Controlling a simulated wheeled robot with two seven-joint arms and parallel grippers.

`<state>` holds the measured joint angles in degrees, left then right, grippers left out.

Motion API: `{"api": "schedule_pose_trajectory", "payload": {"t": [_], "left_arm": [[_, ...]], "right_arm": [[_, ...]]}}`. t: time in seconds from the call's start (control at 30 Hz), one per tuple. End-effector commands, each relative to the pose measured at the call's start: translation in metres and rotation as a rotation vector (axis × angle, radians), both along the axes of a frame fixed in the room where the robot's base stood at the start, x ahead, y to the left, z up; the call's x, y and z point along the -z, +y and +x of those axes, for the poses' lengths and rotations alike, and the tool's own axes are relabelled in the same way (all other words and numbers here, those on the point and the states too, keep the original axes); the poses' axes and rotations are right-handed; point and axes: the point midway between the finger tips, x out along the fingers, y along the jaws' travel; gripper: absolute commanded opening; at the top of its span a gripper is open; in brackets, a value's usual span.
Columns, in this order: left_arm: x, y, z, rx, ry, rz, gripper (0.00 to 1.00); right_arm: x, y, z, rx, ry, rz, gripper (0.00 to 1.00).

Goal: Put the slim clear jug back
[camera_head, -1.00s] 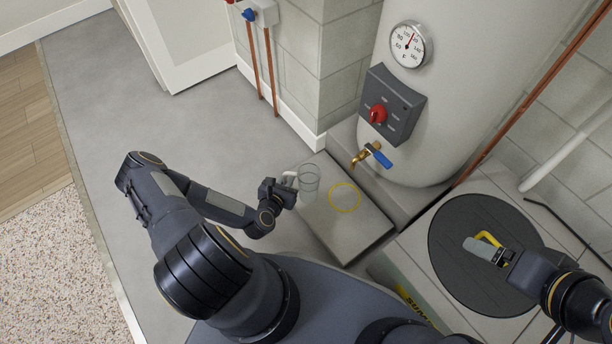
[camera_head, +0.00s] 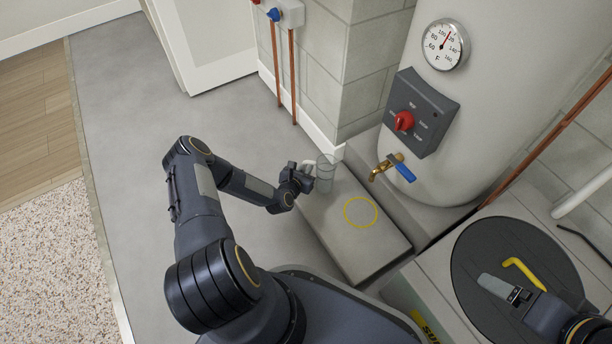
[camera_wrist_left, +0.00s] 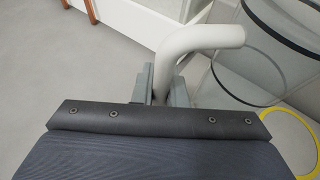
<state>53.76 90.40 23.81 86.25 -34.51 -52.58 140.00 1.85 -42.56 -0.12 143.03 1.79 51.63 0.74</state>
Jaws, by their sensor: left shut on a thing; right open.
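The slim clear jug (camera_head: 325,174) is see-through with a pale handle. My left gripper (camera_head: 306,172) is shut on the handle, left of the jug's body. The left wrist view shows the jaws (camera_wrist_left: 168,85) around the handle (camera_wrist_left: 205,40), with the clear wall of the jug (camera_wrist_left: 285,50) at the right. The jug is upright at the far left end of a grey slab; I cannot tell whether it touches it. A yellow ring (camera_head: 361,212) is marked on the slab (camera_head: 345,245), right of and nearer than the jug. My right gripper (camera_head: 508,290) is open and empty at the lower right.
A tank with a brass tap (camera_head: 385,167), blue lever (camera_head: 402,168) and red dial (camera_head: 403,121) stands behind the slab. A dark round lid (camera_head: 480,245) with a yellow handle (camera_head: 522,270) lies under my right gripper. The floor (camera_head: 130,130) at left is clear.

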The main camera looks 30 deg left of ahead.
Motion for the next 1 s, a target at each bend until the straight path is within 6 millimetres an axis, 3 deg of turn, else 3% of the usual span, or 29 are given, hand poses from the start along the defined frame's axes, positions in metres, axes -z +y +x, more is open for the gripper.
{"api": "schedule_pose_trajectory", "payload": {"t": [0.03,0.13,0.5,0.53,0.7,1.0], "left_arm": [[0.015,-0.002,-0.001,0.001,0.003,-0.002,0.0],[0.027,-0.002,-0.002,0.002,0.003,-0.001,0.0],[0.029,-0.001,-0.002,0.001,0.002,-0.001,0.0],[0.029,-0.001,-0.002,0.001,0.002,-0.001,0.13],[0.029,-0.001,-0.002,0.002,0.002,-0.001,0.34],[0.027,-0.001,-0.002,0.002,0.002,-0.001,0.34]], "right_arm": [[0.009,0.0,0.0,0.0,0.0,0.0,0.81],[0.013,0.0,0.0,0.0,0.0,0.0,0.81],[0.011,0.0,0.0,0.0,0.0,0.0,0.81],[0.011,0.0,0.0,0.0,0.0,0.0,0.81],[0.012,0.0,0.0,0.0,0.0,0.0,0.81],[0.011,0.0,0.0,0.0,0.0,0.0,0.81]]}}
